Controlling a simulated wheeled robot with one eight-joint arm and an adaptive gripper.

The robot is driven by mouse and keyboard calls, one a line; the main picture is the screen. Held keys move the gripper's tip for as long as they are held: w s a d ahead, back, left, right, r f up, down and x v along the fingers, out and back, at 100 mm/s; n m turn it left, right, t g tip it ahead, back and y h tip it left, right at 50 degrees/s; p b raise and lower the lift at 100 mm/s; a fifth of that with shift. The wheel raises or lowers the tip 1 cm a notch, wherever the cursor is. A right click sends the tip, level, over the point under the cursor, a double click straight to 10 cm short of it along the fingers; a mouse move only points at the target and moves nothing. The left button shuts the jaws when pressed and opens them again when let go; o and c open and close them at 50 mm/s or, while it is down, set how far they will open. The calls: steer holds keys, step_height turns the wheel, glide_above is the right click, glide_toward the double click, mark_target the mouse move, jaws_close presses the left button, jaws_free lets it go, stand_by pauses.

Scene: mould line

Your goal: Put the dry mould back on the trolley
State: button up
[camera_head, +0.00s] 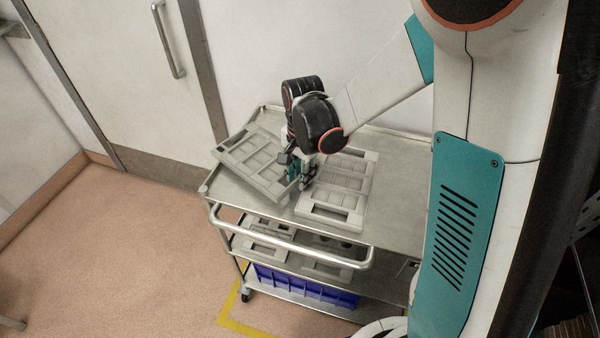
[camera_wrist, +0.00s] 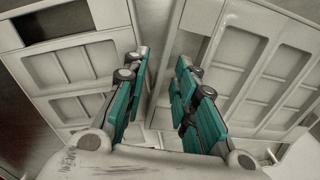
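Two grey rectangular moulds with several shallow compartments are on the top of the metal trolley (camera_head: 385,217). The left mould (camera_head: 247,158) lies askew, its left corner seeming to reach past the trolley's left edge. The right mould (camera_head: 345,185) lies flat near the middle. My gripper (camera_head: 301,182) points down between them, at the left mould's right edge. In the wrist view the teal fingers of my gripper (camera_wrist: 164,65) stand apart, with the left mould (camera_wrist: 75,65) and right mould (camera_wrist: 265,65) on either side. The left finger hides part of the left mould's edge. I cannot tell which mould is dry.
A bent metal push handle (camera_head: 290,240) runs along the trolley's front. More grey moulds (camera_head: 262,250) lie on the shelf below, and a blue crate (camera_head: 305,288) sits on the bottom shelf. A wall and door (camera_head: 120,70) stand close behind. Floor at the left is clear.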

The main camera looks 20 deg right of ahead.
steer(key=shift+r, duration=0.15)
step_height(320, 180, up, 13)
steer(key=p, duration=0.5)
steer(key=s+d+r+n+t, duration=0.2)
steer(key=s+r+n+t, duration=0.1)
steer(key=s, duration=0.5)
steer(key=s+d+r+n+t, duration=0.3)
steer(key=s+r+n, duration=0.3)
steer(key=s+n, duration=0.2)
steer(key=shift+s+t, duration=0.15)
steer(key=shift+t, duration=0.25)
steer(key=shift+f+b, duration=0.85)
steer(key=shift+b, duration=0.2)
